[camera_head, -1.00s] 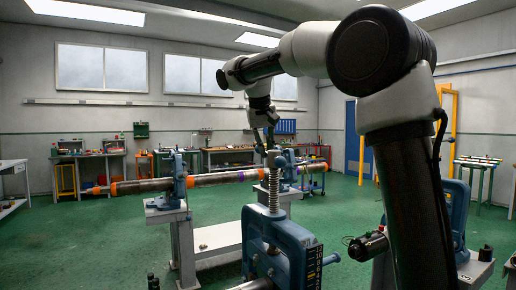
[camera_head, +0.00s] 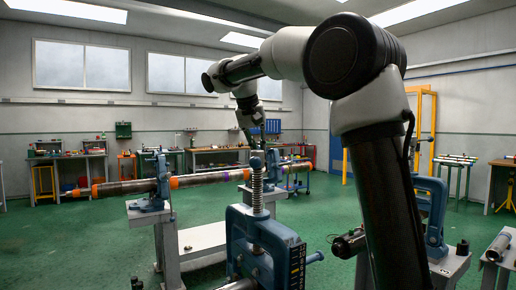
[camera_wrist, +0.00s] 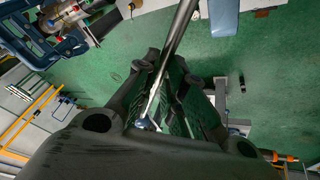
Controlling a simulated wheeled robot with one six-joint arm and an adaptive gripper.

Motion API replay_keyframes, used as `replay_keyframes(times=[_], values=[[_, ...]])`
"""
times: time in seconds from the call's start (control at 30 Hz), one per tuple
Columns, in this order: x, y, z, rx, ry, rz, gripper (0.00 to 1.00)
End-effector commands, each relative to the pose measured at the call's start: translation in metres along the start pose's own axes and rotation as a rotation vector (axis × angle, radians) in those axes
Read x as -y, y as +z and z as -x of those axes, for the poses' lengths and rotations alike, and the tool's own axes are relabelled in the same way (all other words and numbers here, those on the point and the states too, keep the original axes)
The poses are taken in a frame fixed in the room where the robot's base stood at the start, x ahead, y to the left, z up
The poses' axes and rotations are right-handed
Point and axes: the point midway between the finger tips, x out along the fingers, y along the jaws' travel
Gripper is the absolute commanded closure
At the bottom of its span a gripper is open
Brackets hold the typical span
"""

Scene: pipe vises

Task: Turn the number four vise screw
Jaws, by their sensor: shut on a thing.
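A blue vise (camera_head: 262,240) stands close in front in the head view, with its threaded screw (camera_head: 257,195) rising upright from its top. My gripper (camera_head: 254,142) is just above the screw's top, reaching down from the arm. In the wrist view my gripper (camera_wrist: 165,95) is shut on a shiny metal bar (camera_wrist: 180,40), which looks like the screw's handle. The bar runs between the fingers and out past the top edge. A dark label strip with pale marks (camera_head: 297,265) is on the vise's right side; I cannot read a number there.
A long pipe with orange bands (camera_head: 205,179) lies across a blue vise (camera_head: 155,185) behind, on a stand. Another blue vise (camera_head: 432,215) stands at right, with a pipe end (camera_head: 497,246) beyond it. Green floor (camera_head: 85,235) is clear at left.

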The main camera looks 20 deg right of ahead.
Motion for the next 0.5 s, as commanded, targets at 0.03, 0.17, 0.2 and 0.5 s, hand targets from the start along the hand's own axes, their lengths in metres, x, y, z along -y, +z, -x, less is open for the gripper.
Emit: replay_keyframes(times=[0.03,0.17,0.2,0.5], values=[[-0.0022,-0.0028,0.004,-0.012,-0.001,-0.003,0.86],[-0.0018,-0.0022,0.0032,-0.009,-0.001,-0.002,0.67],[-0.0015,-0.002,0.0028,-0.008,-0.001,-0.002,0.67],[-0.0004,-0.0013,0.0049,-0.006,-0.002,0.0,0.67]])
